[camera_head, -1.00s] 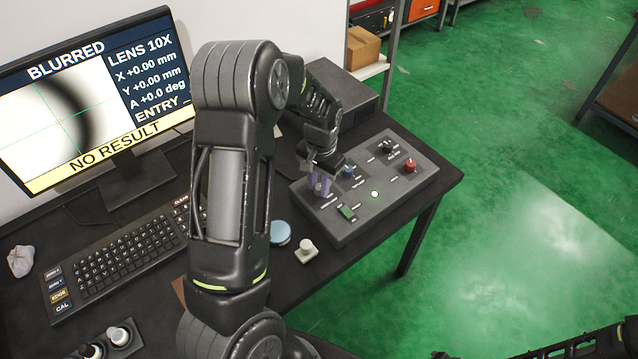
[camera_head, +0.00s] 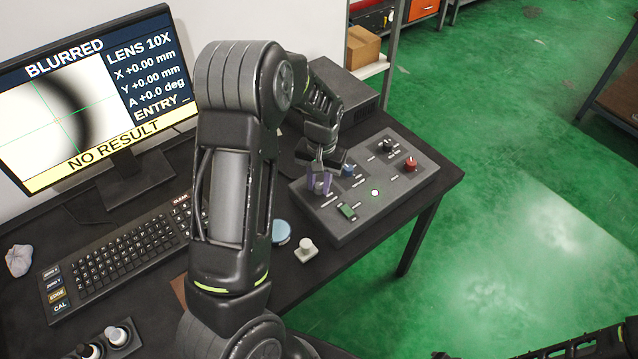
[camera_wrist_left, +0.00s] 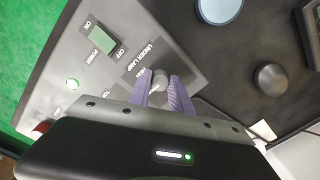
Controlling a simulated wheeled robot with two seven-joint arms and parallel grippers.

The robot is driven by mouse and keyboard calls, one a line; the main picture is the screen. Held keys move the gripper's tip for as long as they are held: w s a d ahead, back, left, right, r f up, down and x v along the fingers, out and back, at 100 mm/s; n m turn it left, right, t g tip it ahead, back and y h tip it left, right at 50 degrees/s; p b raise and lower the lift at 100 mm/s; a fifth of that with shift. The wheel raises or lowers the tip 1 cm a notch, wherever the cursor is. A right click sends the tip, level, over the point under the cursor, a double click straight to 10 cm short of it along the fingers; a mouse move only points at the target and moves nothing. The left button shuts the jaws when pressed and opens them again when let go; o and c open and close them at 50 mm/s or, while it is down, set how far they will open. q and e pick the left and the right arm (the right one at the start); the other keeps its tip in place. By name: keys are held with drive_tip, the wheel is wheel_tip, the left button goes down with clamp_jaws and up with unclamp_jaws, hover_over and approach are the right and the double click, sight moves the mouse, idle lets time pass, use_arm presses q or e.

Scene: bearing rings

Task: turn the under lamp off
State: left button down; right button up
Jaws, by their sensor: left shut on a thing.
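The control box (camera_head: 385,204) stands on the right part of the dark desk. The under lamp knob (camera_wrist_left: 160,80) is a grey knob on a dark plate labelled UNDER LAMP, with HIGH readable beside it in the left wrist view. My left gripper (camera_head: 319,184) is over the box's near left part, its purple fingers on either side of this knob and shut on it. The gripper also shows in the left wrist view (camera_wrist_left: 165,92). The fingers hide part of the knob and its other markings. My right gripper cannot be made out.
The monitor (camera_head: 90,95) reads BLURRED.

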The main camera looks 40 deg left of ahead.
use_arm(q)
drive_tip(key=n, duration=0.4)
drive_tip(key=shift+n, duration=0.3)
drive_tip(key=n, duration=0.4)
drive_tip(key=shift+r+n, duration=0.1)
drive_tip(key=shift+n, duration=0.2)
drive_tip(key=n+p, duration=0.1)
drive_tip(key=n, duration=0.3)
drive_tip(key=shift+w+n, duration=0.1)
drive_tip(key=shift+n, duration=0.2)
drive_tip(key=shift+n+h+p, duration=0.3)
drive_tip(key=shift+n+p, duration=0.5)
drive_tip(key=shift+n, duration=1.4)
drive_tip(key=c, duration=1.2)
unclamp_jaws()
